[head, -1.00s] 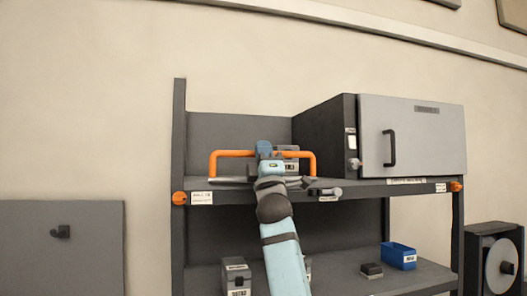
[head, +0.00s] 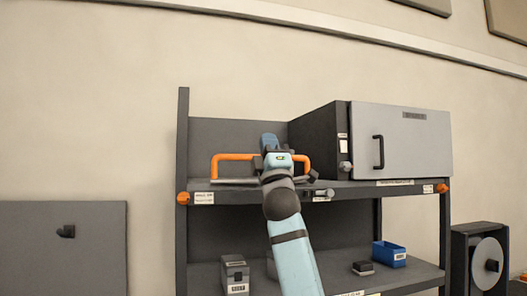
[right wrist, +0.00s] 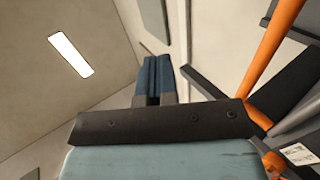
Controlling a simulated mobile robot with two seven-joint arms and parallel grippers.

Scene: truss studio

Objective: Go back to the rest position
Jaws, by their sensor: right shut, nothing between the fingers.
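My right gripper (head: 269,141) shows in the head view at the end of my light-blue arm. It is in front of the shelf's upper level, over the middle of an orange handle bar (head: 232,157). In the right wrist view its two blue fingers (right wrist: 154,78) are together with nothing between them. They point up toward the wall, and the orange bar (right wrist: 273,62) passes to their right, apart from them. My left gripper is in neither view.
A dark shelf unit (head: 182,140) carries a grey-doored cabinet (head: 412,140) at upper right. A blue bin (head: 389,254), a small dark block (head: 363,268) and a grey box (head: 235,273) stand on the lower shelf. A grey panel (head: 60,250) is at left. A reel unit (head: 466,260) stands at right.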

